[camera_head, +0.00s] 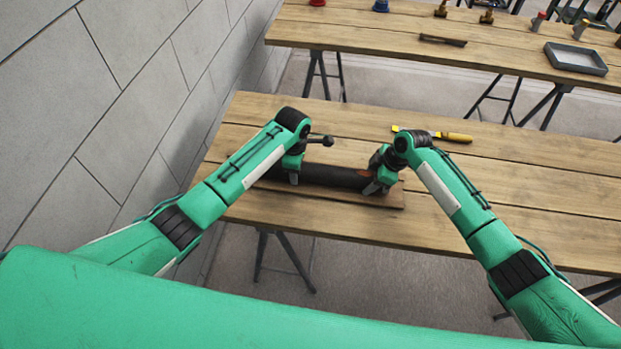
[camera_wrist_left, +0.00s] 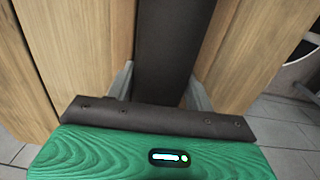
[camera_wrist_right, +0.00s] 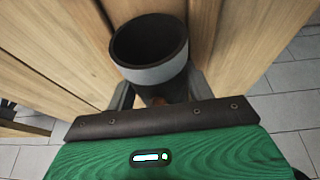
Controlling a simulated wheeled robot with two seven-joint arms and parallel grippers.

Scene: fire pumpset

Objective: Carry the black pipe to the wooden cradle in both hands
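The black pipe (camera_head: 335,175) lies across the near wooden table, on or just above a flat brown board (camera_head: 388,197). My left gripper (camera_head: 293,172) straddles it near its left part; in the left wrist view the pipe (camera_wrist_left: 172,50) runs between the two fingers. My right gripper (camera_head: 376,182) straddles it near its right end; in the right wrist view the pipe's open end with a grey band (camera_wrist_right: 152,68) shows between the fingers. The fingers are close to the pipe's sides, but whether they press on it is unclear. I cannot surely identify the wooden cradle.
A yellow-handled tool (camera_head: 452,137) lies behind my right gripper on the near table (camera_head: 520,185). A far table (camera_head: 375,35) holds a grey tray (camera_head: 576,58), a brown bar (camera_head: 442,40) and several small fittings. A grey wall (camera_head: 110,90) stands at left.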

